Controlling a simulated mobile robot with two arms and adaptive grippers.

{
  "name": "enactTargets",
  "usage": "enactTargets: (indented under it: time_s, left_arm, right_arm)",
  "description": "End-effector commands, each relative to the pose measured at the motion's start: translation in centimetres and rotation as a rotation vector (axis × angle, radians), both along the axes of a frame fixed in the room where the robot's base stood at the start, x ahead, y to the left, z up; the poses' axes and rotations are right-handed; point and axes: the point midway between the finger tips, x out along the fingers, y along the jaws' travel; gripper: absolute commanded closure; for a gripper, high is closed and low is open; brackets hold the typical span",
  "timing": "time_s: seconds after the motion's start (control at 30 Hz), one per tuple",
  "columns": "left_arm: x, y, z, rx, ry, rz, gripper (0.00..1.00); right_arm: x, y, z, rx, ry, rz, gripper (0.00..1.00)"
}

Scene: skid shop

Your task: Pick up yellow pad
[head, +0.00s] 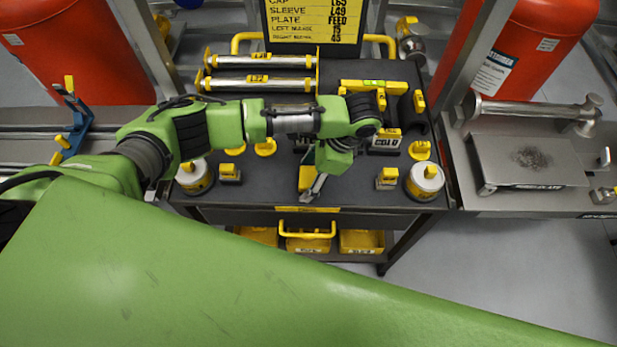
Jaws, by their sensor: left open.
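A yellow block (306,178), which may be the yellow pad, lies on the dark top of the cart (270,187) near its front edge. My left gripper (315,186) reaches down over the cart from the left and is open. Its fingers are right beside the yellow block and partly cover it. I cannot tell whether they touch it. Other small yellow-topped pieces stand nearby, one at the left (230,172) and one at the right (387,177). My right gripper is not in view.
White round cans with yellow tops stand at the left (194,177) and right (425,181) of the cart top. Metal rollers (262,84) lie at the back. A yellow level (372,86) lies behind my wrist. Yellow bins (361,241) sit below.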

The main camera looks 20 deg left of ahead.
Motion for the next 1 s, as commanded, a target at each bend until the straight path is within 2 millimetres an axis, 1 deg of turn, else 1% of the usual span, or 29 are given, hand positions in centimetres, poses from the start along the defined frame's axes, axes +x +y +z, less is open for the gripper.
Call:
enactTargets:
  time_s: [0.03, 0.07, 0.1, 0.17, 0.2, 0.5, 0.67, 0.77, 0.83, 0.97, 1.0]
  left_arm:
    - [0.0, 0.0, 0.0, 0.000, 0.000, 0.000, 0.40]
    - [0.0, 0.0, 0.0, 0.000, 0.000, 0.000, 0.48]
    - [0.0, 0.0, 0.0, 0.000, 0.000, 0.000, 0.58]
    - [0.0, 0.0, 0.0, 0.000, 0.000, 0.000, 0.74]
    - [0.0, 0.0, 0.0, 0.000, 0.000, 0.000, 0.76]
    - [0.0, -0.1, 0.1, -0.001, 0.000, 0.000, 0.76]
    - [0.0, -0.1, 0.9, -0.002, -0.001, 0.000, 0.76]
    - [0.1, -0.1, 2.0, -0.003, 0.000, -0.001, 0.76]
    - [0.1, -0.1, 3.2, -0.003, -0.002, 0.000, 0.76]
    - [-1.8, -0.7, 5.2, -0.005, 0.000, -0.005, 0.76]
    - [-2.4, -0.9, 7.0, -0.003, -0.005, -0.007, 0.76]
  right_arm:
    - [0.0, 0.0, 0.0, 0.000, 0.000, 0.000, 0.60]
    - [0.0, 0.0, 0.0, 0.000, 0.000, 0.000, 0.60]
    - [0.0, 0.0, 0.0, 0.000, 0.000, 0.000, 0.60]
    - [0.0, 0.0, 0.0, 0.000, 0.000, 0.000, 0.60]
    - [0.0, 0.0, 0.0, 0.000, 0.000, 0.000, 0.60]
    - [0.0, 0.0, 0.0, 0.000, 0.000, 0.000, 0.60]
    - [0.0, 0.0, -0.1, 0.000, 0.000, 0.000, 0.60]
    - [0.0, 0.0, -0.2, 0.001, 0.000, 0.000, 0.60]
    - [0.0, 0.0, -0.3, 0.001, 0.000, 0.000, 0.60]
    - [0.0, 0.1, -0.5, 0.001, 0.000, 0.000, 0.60]
    - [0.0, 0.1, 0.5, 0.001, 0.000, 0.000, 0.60]
